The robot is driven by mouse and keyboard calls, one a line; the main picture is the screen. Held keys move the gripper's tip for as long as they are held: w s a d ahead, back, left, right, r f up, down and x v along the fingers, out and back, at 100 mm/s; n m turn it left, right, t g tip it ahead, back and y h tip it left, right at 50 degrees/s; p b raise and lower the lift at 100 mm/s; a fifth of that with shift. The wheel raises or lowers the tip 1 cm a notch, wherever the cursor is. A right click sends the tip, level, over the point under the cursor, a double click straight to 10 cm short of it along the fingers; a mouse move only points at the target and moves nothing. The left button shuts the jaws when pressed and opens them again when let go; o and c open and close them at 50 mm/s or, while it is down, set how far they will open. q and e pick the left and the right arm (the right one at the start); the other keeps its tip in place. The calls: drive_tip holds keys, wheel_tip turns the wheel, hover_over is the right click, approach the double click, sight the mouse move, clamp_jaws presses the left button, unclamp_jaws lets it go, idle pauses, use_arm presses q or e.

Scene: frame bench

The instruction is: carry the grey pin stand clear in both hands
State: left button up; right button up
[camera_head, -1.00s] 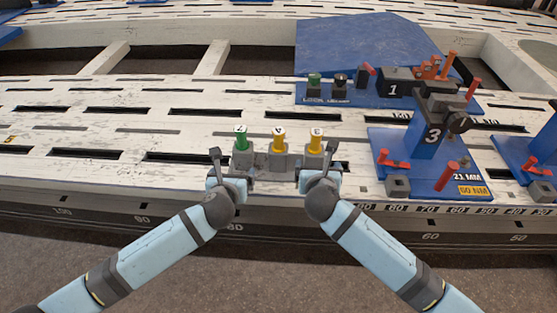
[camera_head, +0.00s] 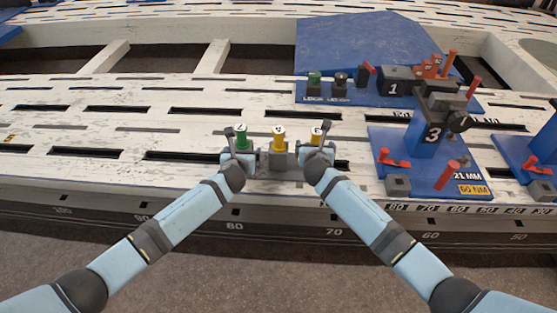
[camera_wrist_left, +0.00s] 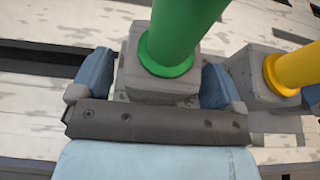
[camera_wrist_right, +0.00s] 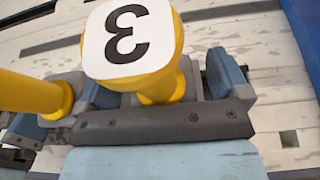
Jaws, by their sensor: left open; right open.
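The grey pin stand (camera_head: 279,160) sits near the front edge of the white slotted bench. It carries a green pin (camera_head: 242,138) at left, a yellow pin (camera_head: 279,138) in the middle and another yellow pin (camera_head: 316,135) at right. My left gripper (camera_wrist_left: 165,85) is open, its blue fingers on either side of the grey block under the green pin. My right gripper (camera_wrist_right: 165,85) is open, its fingers on either side of the block under the right yellow pin, whose white top bears a black figure like a 3. Finger contact cannot be told.
A blue fixture marked 3 (camera_head: 425,145) with red handles stands to the right of the stand. Behind it is a blue base with a block marked 1 (camera_head: 393,88). A large blue plate (camera_head: 370,45) lies further back. The bench left of the stand is clear.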

sight(241, 141)
use_arm(q)
clamp_jaws()
use_arm(e)
clamp_jaws()
use_arm(q)
drive_tip(key=shift+w+r, duration=0.15)
drive_tip(key=shift+r, duration=0.05)
use_arm(e)
drive_tip(key=shift+w+r, duration=0.15)
drive_tip(key=shift+r, duration=0.05)
use_arm(q)
drive_tip(key=shift+r+p, duration=0.15)
drive_tip(key=shift+p, duration=0.15)
use_arm(e)
drive_tip(key=shift+r, duration=0.15)
